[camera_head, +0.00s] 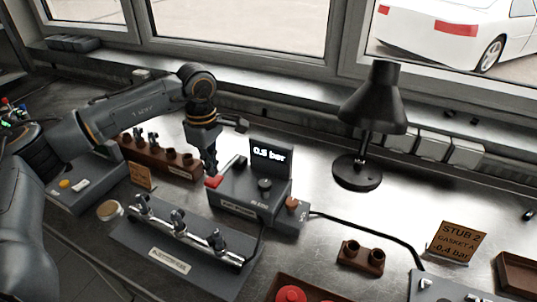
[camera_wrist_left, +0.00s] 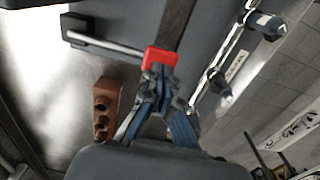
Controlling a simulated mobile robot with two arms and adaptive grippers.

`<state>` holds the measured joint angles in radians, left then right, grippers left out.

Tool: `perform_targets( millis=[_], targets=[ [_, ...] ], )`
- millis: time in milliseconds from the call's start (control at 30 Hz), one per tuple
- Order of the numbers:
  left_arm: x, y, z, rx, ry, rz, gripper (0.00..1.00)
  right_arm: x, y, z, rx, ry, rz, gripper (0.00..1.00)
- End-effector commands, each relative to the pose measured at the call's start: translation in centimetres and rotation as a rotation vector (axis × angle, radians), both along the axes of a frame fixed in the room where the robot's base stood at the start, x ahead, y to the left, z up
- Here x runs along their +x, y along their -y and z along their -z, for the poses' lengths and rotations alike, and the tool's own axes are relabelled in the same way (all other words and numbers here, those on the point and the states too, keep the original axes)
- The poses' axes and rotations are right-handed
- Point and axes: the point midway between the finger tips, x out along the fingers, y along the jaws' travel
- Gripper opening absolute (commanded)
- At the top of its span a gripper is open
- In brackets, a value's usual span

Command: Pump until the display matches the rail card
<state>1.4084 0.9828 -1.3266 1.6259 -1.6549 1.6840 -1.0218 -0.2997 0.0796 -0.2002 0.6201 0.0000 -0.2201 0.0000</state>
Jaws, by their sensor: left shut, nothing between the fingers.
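The grey pump box (camera_head: 246,194) stands in the middle of the bench. Its display (camera_head: 270,154) seems to read 0.5 bar. A lever with a red grip (camera_head: 213,182) sticks out at the box's left; the red grip (camera_wrist_left: 160,58) also shows in the left wrist view. My left gripper (camera_head: 209,170) is shut and points down at the red grip, with nothing between its fingertips (camera_wrist_left: 157,76). The tips are against or just above the grip; I cannot tell which. An orange card (camera_head: 458,240) at the right reads STUB 2, GASKET A, -0.4 bar. My right gripper is out of view.
A grey rail with several valves (camera_head: 172,262) lies in front of the pump. A brown block (camera_head: 178,160) stands behind the left gripper, and a small orange card (camera_head: 142,177) beside it. A black lamp (camera_head: 372,110) stands behind right. A black hose runs right from the pump.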

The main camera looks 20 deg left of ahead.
Motion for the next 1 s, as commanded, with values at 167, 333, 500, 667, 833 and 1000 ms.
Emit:
perform_targets(
  millis=[167,333,500,667,833,1000],
  targets=[
    [0.0,0.0,0.0,0.000,0.000,0.000,0.00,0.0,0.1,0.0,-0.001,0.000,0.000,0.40],
    [0.0,0.0,0.0,0.000,0.000,0.000,0.00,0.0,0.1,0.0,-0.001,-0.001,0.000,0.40],
    [0.0,0.0,0.1,0.000,0.000,0.000,0.00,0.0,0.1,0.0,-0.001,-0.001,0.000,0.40],
    [0.0,0.0,0.6,0.000,0.000,0.000,0.00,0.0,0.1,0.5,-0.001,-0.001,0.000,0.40],
    [0.0,0.0,1.5,0.000,0.000,0.000,0.00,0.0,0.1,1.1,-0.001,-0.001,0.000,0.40],
    [0.0,0.0,2.3,0.000,0.000,0.000,0.00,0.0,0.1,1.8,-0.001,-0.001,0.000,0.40]
  ],
)
